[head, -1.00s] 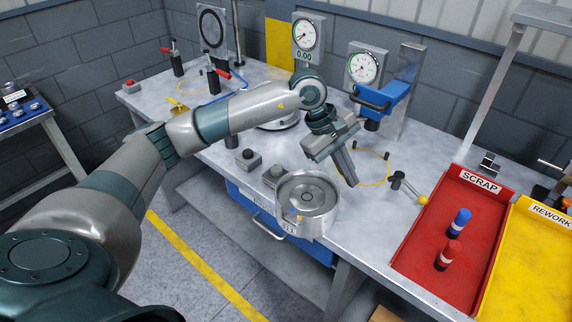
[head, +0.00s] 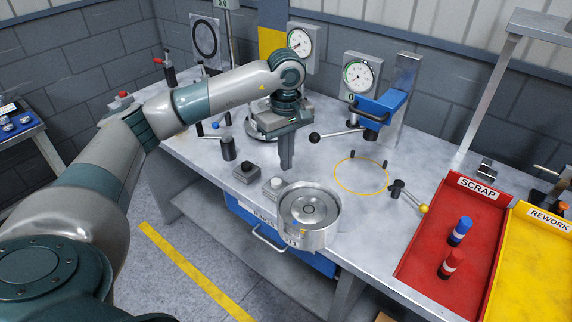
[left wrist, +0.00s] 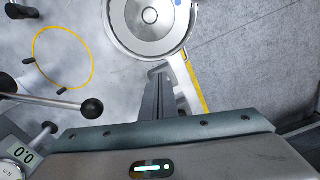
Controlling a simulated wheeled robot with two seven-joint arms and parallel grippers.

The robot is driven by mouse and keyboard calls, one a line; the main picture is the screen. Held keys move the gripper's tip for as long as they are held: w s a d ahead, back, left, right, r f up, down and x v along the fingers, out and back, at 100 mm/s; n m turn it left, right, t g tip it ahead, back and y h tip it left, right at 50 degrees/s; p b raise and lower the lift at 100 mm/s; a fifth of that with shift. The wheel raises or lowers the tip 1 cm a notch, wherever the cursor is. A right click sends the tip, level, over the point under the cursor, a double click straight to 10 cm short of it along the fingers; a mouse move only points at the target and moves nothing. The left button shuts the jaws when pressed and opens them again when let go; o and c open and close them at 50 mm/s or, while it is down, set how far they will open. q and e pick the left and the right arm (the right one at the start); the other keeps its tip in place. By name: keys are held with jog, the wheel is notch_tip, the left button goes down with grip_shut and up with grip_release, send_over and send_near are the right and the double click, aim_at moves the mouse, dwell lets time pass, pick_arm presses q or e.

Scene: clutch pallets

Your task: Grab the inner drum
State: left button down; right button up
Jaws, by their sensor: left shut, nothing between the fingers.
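A round silver metal housing (head: 331,232) stands at the bench's front edge, with a ringed round part that looks like the inner drum (head: 309,208) inside it. In the left wrist view the inner drum (left wrist: 150,16) shows at the top, cut off by the picture edge. My left gripper (head: 286,168) points down above the bench, behind and a little left of the housing in the head view. Its fingers are shut and empty, and apart from the drum. In the left wrist view the fingers (left wrist: 158,80) show as a dark bar below the housing. My right gripper is not in view.
A lever with a black ball knob (head: 315,137) stands close right of my left gripper. Push-button boxes (head: 246,171) sit left of the housing. A yellow ring marking (head: 362,189) lies on clear bench. The red scrap tray (head: 420,258) is at right.

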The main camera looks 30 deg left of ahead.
aim_at(289, 189)
pick_arm(q)
notch_tip(289, 189, down, 8)
jog(key=p, duration=0.3)
jog(key=shift+f+p, duration=0.2)
jog(key=shift+p, duration=0.15)
jog(key=shift+f, duration=0.3)
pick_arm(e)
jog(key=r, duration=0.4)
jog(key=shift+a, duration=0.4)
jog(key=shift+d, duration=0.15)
pick_arm(q)
jog(key=shift+d+f, duration=0.1)
jog(key=shift+d, duration=0.05)
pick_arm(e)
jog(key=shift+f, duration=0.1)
pick_arm(q)
jog(key=shift+s+d+f+b, duration=0.15)
jog(key=shift+s+d+b, duration=0.2)
jog(key=shift+d+b, duration=0.35)
jog(key=shift+s+d, duration=0.2)
jog(key=shift+d, duration=0.2)
jog(key=shift+r, duration=0.2)
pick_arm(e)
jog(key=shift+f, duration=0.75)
